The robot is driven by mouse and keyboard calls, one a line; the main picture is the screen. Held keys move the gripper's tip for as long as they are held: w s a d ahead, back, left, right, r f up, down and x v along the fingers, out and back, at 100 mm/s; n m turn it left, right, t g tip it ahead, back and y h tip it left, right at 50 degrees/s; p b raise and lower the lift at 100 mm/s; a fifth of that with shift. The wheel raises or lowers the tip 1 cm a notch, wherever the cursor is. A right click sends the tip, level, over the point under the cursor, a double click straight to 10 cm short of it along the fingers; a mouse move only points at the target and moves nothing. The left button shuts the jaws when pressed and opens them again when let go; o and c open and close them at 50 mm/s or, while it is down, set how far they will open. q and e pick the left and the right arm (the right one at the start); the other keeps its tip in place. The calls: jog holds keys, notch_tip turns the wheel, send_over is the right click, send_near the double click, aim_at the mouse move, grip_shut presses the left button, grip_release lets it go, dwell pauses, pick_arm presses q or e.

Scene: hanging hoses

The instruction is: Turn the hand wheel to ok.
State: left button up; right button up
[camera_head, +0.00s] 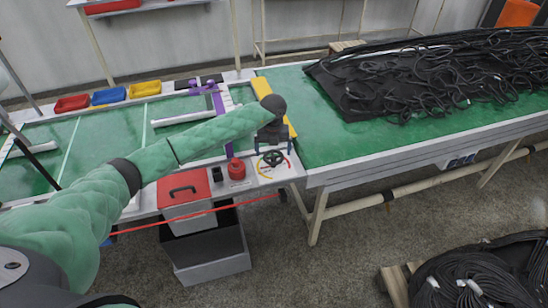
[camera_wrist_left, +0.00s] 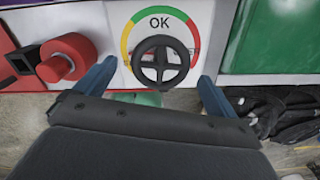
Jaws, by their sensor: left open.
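The black hand wheel (camera_head: 273,158) sits on the white panel at the near end of the green table. In the left wrist view the hand wheel (camera_wrist_left: 160,62) has three spokes and a round hub. Behind it is a round dial (camera_wrist_left: 160,23) with "OK" at the top of the green arc and yellow and red further down each side. I cannot make out a pointer. My left gripper (camera_head: 271,142) is just above the wheel. Its open blue fingers (camera_wrist_left: 157,74) show on either side of the wheel, apart from it. My right gripper is not in view.
A red knob (camera_head: 237,170) stands left of the wheel, with a red-lidded box (camera_head: 184,188) beyond it. A purple part (camera_head: 215,97) and yellow strip (camera_head: 275,105) lie behind. Black hoses (camera_head: 425,80) cover the right table. A grey bin (camera_head: 207,250) stands below.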

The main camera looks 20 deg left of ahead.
aim_at(273, 156)
pick_arm(q)
notch_tip(273, 156, down, 5)
jog(key=shift+w+d+r+p, duration=0.1)
jog(key=shift+w+r+p, duration=0.1)
jog(key=shift+p, duration=0.55)
jog(key=shift+s+f, duration=0.1)
jog(key=shift+f, duration=0.15)
jog(key=shift+s+f, duration=0.1)
jog(key=shift+s, duration=0.1)
jog(key=shift+f, duration=0.1)
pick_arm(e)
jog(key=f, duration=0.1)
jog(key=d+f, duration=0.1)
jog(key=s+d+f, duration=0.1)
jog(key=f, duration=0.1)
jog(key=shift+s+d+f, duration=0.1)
pick_arm(q)
jog(key=shift+w+f, duration=0.1)
jog(key=shift+c, duration=0.2)
jog(key=c, duration=0.9)
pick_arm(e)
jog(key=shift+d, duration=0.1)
